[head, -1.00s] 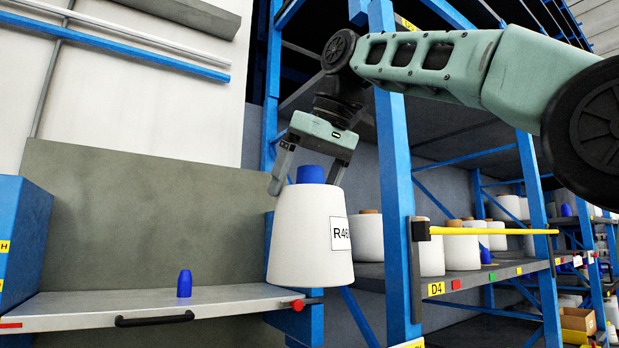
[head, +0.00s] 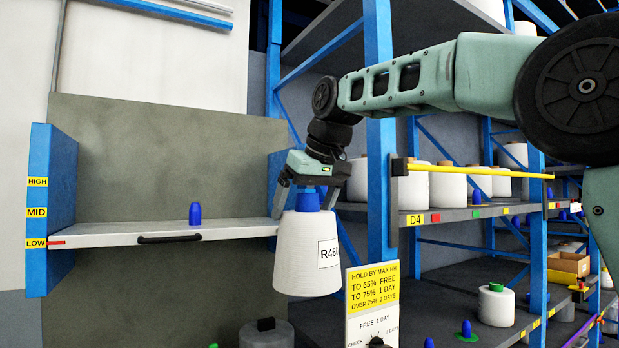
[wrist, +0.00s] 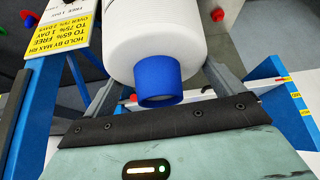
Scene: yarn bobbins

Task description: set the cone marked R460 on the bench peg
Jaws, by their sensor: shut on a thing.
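The white cone marked R460 (head: 308,252) hangs upright from my gripper (head: 308,198), with its blue top between the fingers. In the wrist view the cone (wrist: 158,30) and its blue tip (wrist: 158,80) show close up, with a finger on each side. The bench (head: 110,235) is a grey shelf with a black handle, to the left of the cone. A blue peg (head: 195,213) stands bare on it. The cone is to the right of the bench end, and its body is mostly lower than the bench top. The bottom of the cone is hidden in the wrist view.
A blue rack post (head: 381,190) and a yellow bar (head: 470,170) stand right of the cone. A yellow and white sign (head: 373,290) is close to the cone's lower right. A blue side panel with height labels (head: 50,205) bounds the bench's left end. The bench top around the peg is clear.

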